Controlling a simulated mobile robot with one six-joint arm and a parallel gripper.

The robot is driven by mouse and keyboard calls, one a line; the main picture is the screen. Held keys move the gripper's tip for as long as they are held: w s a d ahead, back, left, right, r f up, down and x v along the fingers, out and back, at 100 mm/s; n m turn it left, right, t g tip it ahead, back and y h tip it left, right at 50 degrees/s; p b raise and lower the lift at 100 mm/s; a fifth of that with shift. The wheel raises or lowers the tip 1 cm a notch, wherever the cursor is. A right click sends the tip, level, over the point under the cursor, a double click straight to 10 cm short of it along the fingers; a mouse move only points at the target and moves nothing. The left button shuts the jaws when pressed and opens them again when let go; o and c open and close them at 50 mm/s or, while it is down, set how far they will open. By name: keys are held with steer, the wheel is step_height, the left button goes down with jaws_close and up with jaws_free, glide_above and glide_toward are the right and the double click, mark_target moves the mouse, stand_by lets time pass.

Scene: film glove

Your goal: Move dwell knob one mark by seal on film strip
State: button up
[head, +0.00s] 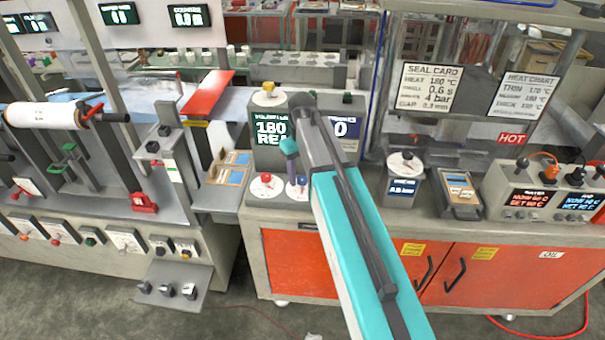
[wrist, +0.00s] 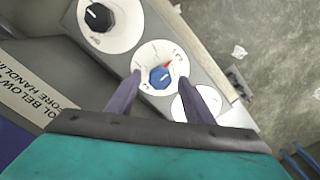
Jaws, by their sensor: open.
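A blue knob (wrist: 161,78) with a red pointer mark sits on a round white dial in the wrist view; it also shows in the head view (head: 300,183). I cannot read a dwell label on it. My gripper (wrist: 160,76) is open, its two purple fingers on either side of the blue knob, with gaps visible. In the head view my gripper (head: 294,165) points down over that knob. I cannot tell how far its tips are above the dial.
A black knob (wrist: 98,17) and a partly hidden white dial (wrist: 190,106) flank the blue knob. A red knob (head: 266,184) stands beside it. A display (head: 271,133) rises behind. A seal card (head: 430,88) and a HOT sign (head: 511,139) are to the right.

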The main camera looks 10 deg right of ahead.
mark_target(302, 178)
steer(key=shift+r, duration=0.15)
step_height(302, 178, up, 14)
steer(key=p, duration=0.7)
steer(key=shift+f+p, duration=0.25)
steer(key=shift+p, duration=0.05)
stand_by(0.5)
